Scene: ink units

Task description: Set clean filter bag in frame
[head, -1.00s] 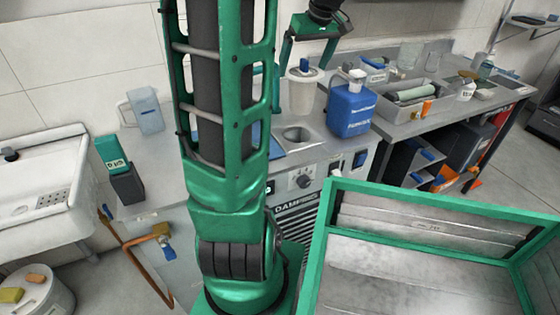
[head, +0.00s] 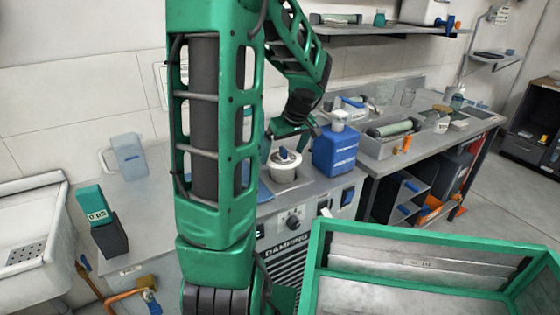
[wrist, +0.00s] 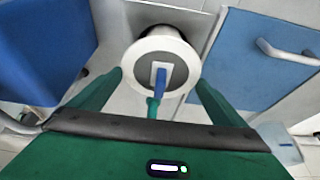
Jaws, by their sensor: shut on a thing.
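The white filter bag (head: 285,170) has a round white rim and a blue tab (head: 284,153) on top. It is upright at the round opening in the counter; its lower body no longer shows, so it appears sunk into the opening, and how deep I cannot tell. The opening's edge is mostly hidden. My gripper (head: 286,146) is above the bag, shut on its blue tab. In the wrist view the bag's round top (wrist: 143,62) and blue tab (wrist: 160,80) lie between my green fingers (wrist: 158,88).
A blue canister (head: 335,152) with a white cap stands close right of the bag. A clear jug (head: 128,157) and a dark box with a green top (head: 91,203) are at left. A green-framed bin (head: 420,240) is in front right.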

